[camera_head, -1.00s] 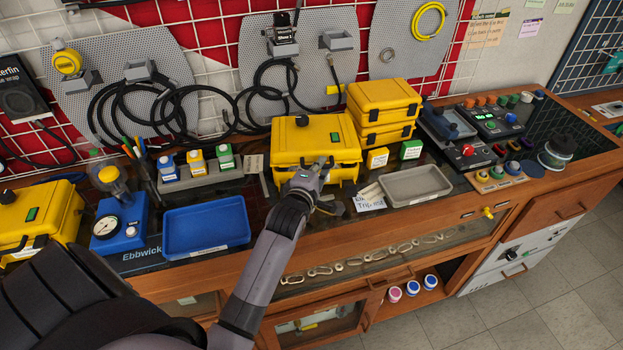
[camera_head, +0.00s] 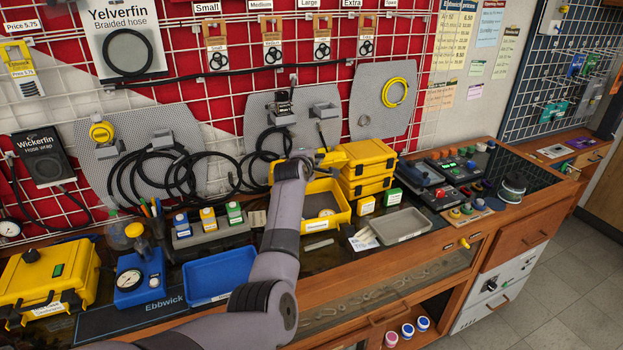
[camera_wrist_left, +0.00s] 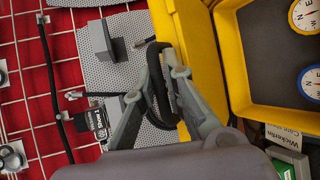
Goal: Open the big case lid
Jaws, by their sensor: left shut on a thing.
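The big yellow case stands open at the middle of the bench, its base (camera_head: 342,216) showing a dark inside with a round gauge. Its lid (camera_head: 330,160) is raised at the back, partly hidden by my left arm. My left gripper (camera_head: 306,163) is at the lid's upper left part. In the left wrist view the fingers (camera_wrist_left: 156,78) are closed beside the yellow lid (camera_wrist_left: 190,35), with a black loop between them. The exact hold is hard to make out. The case base (camera_wrist_left: 237,75) with two gauges lies to the right there. My right gripper is not in view.
Small yellow cases (camera_head: 368,158) are stacked right beside the big case. A grey tray (camera_head: 402,226) and a blue tray (camera_head: 222,273) lie in front to either side. Black hoses (camera_head: 165,180) hang on the wall panel behind.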

